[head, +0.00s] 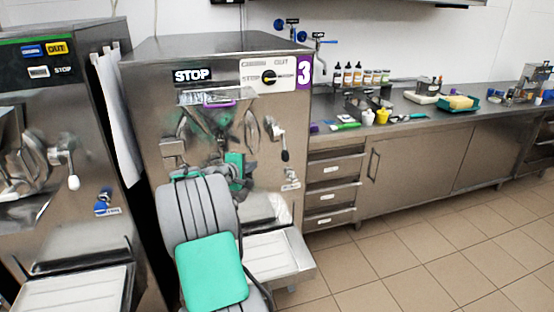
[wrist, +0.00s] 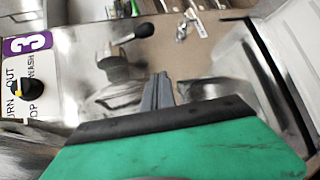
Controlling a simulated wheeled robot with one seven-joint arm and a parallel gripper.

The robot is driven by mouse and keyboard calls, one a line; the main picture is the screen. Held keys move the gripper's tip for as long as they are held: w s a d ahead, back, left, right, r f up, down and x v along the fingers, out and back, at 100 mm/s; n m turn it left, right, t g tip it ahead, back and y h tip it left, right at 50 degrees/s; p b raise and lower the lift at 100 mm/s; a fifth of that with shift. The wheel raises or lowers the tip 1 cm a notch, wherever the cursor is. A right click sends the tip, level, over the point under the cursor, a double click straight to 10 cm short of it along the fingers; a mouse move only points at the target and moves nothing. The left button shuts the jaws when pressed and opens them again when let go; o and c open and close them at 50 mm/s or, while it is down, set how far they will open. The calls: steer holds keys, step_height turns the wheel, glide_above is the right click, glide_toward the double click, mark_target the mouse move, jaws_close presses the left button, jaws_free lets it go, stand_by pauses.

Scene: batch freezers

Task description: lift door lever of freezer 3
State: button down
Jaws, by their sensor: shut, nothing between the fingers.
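Freezer 3 (head: 220,55) stands in the middle of the head view, with a purple 3 label at its top right. Its door lever (head: 285,155) is a metal arm with a black knob, hanging down at the right of the door. In the wrist view the lever (wrist: 145,30) shows above my fingers, its dark knob toward the upper right. My gripper (wrist: 158,90) is shut and empty, with its grey fingers pointing at the freezer front. The fingertips appear apart from the lever. My own arm covers the lower middle of the freezer in the head view.
Another freezer (head: 70,120) stands close on the left, with a white-knobbed lever. A tray shelf (head: 290,262) juts out below freezer 3's door. A steel counter (head: 400,125) with bottles and tubs runs along the right. The tiled floor (head: 430,245) at right is clear.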

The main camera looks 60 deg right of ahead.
steer(key=shift+n+g+h, duration=0.3)
steer(key=shift+g+h, duration=0.2)
steer(key=shift+g, duration=0.1)
steer(key=s+d, duration=0.1)
steer(key=d, duration=0.1)
steer(key=s+d, duration=0.1)
steer(key=s, duration=0.1)
steer(key=shift+d, duration=0.35)
steer(key=p+x, duration=0.2)
steer(key=x, duration=0.8)
steer(key=shift+a+r, duration=0.1)
